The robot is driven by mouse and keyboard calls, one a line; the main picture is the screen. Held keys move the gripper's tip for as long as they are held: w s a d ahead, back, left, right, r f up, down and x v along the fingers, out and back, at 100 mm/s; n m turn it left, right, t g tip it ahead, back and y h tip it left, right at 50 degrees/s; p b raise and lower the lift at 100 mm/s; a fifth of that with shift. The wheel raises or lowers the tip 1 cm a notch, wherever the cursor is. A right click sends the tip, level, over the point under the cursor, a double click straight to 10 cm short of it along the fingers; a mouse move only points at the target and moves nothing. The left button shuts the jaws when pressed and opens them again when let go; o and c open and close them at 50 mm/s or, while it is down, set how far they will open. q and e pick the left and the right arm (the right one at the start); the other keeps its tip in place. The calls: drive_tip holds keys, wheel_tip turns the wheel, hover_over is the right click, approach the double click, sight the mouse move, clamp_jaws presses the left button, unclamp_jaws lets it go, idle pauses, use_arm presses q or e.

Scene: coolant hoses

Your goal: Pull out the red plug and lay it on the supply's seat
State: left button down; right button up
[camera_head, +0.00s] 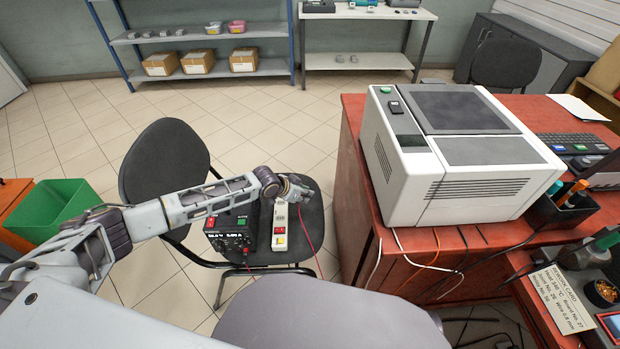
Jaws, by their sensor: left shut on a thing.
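A black power supply (229,236) with a lit display and red and green labels stands on the seat of a dark chair (262,200). Next to it on the seat is a pale power strip (280,218) with red and yellow parts on its near half. My left gripper (296,189) reaches over the far end of the strip and is shut. The red plug itself is hidden by the fingers. My right gripper is out of view.
A red-brown bench (352,150) with a large white machine (440,150) stands close on the right. A green bin (60,205) is at the left. Tiled floor lies open behind the chair.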

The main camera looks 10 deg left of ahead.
use_arm(q)
drive_tip(key=shift+m+g+h, duration=0.3)
drive_tip(key=shift+m+g, duration=0.3)
drive_tip(key=shift+m, duration=0.3)
drive_tip(key=shift+s+a+f, duration=0.15)
drive_tip(key=shift+s+f, duration=0.25)
drive_tip(key=shift+f, duration=0.3)
drive_tip(key=shift+s+a+f, duration=0.2)
drive_tip(key=shift+s+f, duration=0.25)
drive_tip(key=shift+f, duration=0.2)
drive_tip(key=shift+s+a+f, duration=0.15)
drive_tip(key=shift+s+f, duration=0.25)
drive_tip(key=shift+f, duration=0.3)
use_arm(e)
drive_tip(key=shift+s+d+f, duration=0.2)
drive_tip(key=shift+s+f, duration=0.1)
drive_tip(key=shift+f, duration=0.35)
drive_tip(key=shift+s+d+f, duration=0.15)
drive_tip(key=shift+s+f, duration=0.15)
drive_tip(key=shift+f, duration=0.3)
use_arm(q)
drive_tip(key=shift+f, duration=0.2)
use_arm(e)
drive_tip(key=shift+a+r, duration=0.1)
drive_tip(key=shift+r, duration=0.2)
